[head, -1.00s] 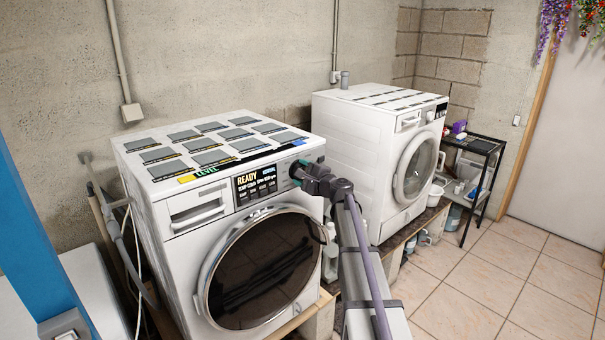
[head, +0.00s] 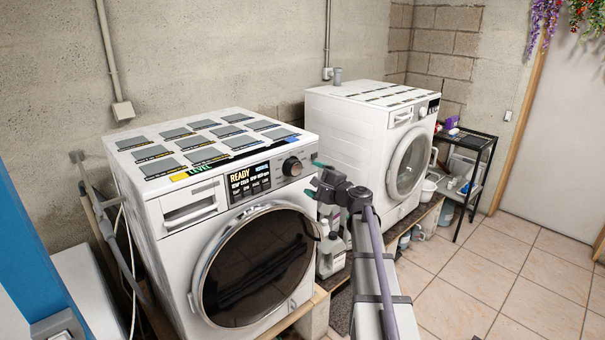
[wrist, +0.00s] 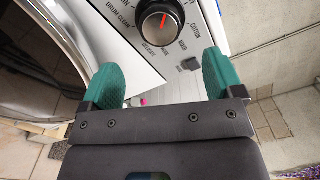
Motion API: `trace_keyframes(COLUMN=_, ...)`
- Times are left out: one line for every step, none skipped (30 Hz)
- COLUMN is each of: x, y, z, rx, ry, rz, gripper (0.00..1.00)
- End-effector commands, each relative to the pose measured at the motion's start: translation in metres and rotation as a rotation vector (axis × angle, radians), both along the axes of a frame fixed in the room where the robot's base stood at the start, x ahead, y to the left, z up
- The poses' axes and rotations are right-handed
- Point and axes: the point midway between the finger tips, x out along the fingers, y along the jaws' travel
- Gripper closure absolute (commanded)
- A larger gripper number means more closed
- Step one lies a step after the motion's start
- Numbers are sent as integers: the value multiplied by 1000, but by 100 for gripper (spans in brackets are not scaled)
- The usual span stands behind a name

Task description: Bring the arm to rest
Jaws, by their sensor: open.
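My gripper (head: 312,178) is open and empty in front of the right side of the near washing machine (head: 175,205), apart from it. Its two green fingers show spread in the wrist view (wrist: 162,80), with nothing between them but the machine's front panel behind. The black control knob (head: 292,166) sits at the right of the panel. In the wrist view the knob (wrist: 160,22) has a red pointer line and lies beyond the fingertips, not touched. The panel display (head: 249,181) reads READY.
A second white washing machine (head: 368,155) stands behind to the right. A black shelf cart (head: 470,175) with small items stands near the door. Bottles (head: 331,245) stand between the machines, close behind my gripper. The tiled floor (head: 490,285) at right is clear.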

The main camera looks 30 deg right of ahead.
Motion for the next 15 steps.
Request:
trace_keyframes(x=-9, y=-2, z=0, rx=0, ry=0, rz=-1, gripper=14)
trace_keyframes(x=-12, y=-3, z=0, rx=0, ry=0, rz=-1, gripper=14)
trace_keyframes(x=-15, y=-4, z=0, rx=0, ry=0, rz=0, gripper=14)
trace_keyframes(x=-16, y=-4, z=0, rx=0, ry=0, rz=0, gripper=14)
trace_keyframes(x=-17, y=-5, z=0, rx=0, ry=0, rz=0, gripper=14)
trace_keyframes(x=-17, y=-5, z=0, rx=0, ry=0, rz=0, gripper=14)
trace_keyframes(x=-17, y=-5, z=0, rx=0, ry=0, rz=0, gripper=14)
trace_keyframes(x=-16, y=-5, z=0, rx=0, ry=0, rz=1, gripper=14)
trace_keyframes(x=-16, y=-5, z=0, rx=0, ry=0, rz=1, gripper=14)
trace_keyframes(x=-16, y=-5, z=0, rx=0, ry=0, rz=1, gripper=14)
trace_keyframes(x=-16, y=-5, z=0, rx=0, ry=0, rz=1, gripper=14)
trace_keyframes(x=-16, y=-5, z=0, rx=0, ry=0, rz=0, gripper=14)
trace_keyframes(x=-16, y=-5, z=0, rx=0, ry=0, rz=0, gripper=14)
trace_keyframes(x=-16, y=-5, z=0, rx=0, ry=0, rz=0, gripper=14)
trace_keyframes(x=-16, y=-5, z=0, rx=0, ry=0, rz=0, gripper=14)
